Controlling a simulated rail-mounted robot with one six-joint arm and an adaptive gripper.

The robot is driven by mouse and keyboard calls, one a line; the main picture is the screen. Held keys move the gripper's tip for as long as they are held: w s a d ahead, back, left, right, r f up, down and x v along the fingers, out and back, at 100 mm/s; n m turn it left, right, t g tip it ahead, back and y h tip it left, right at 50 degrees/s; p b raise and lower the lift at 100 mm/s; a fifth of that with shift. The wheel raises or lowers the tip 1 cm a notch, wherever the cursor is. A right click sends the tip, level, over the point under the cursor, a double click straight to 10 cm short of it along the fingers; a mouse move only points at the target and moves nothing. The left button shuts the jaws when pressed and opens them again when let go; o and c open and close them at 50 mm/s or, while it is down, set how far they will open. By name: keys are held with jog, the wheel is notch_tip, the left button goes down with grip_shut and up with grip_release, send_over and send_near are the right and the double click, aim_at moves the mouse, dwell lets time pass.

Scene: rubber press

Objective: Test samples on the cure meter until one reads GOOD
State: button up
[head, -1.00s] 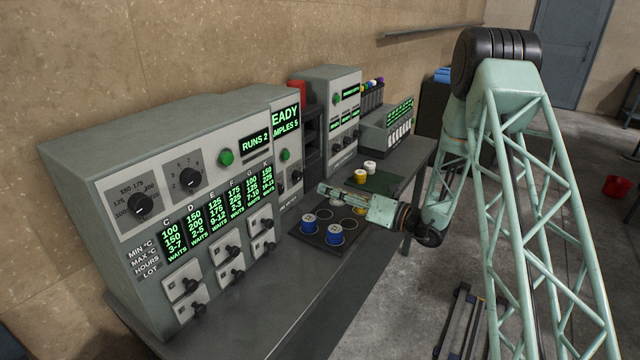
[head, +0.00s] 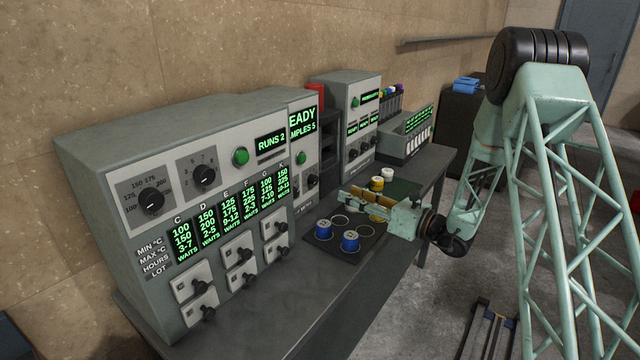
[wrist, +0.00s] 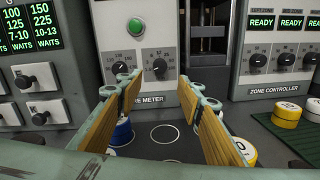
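The cure meter (head: 290,113) is the grey unit in the middle of the bench; its partly cut-off green screen shows "EADY" and "MPLES 5". In the wrist view its dial panel (wrist: 150,62) is straight ahead. My gripper (wrist: 146,82) is open and empty, its brown-padded fingers apart, facing the panel. In the head view my gripper (head: 350,198) is over the dark sample mat (head: 336,262). Two blue samples (head: 349,242) sit on the mat beside empty rings. One blue sample (wrist: 122,133) shows behind the left finger. A yellow sample (wrist: 243,152) is partly hidden by the right finger.
A large control cabinet (head: 120,180) stands at the left with knobs protruding forward. The zone controller (wrist: 272,55) stands right of the meter. A yellow sample (head: 376,184) and a white one (head: 388,174) sit farther along the bench. The front bench strip (head: 270,310) is clear.

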aim_at(316, 181)
jog(key=shift+b+x, duration=1.05)
jog(key=shift+x, duration=5.8)
jog(key=shift+f, duration=0.1)
jog(key=shift+c, duration=0.2)
jog(key=c, duration=0.8)
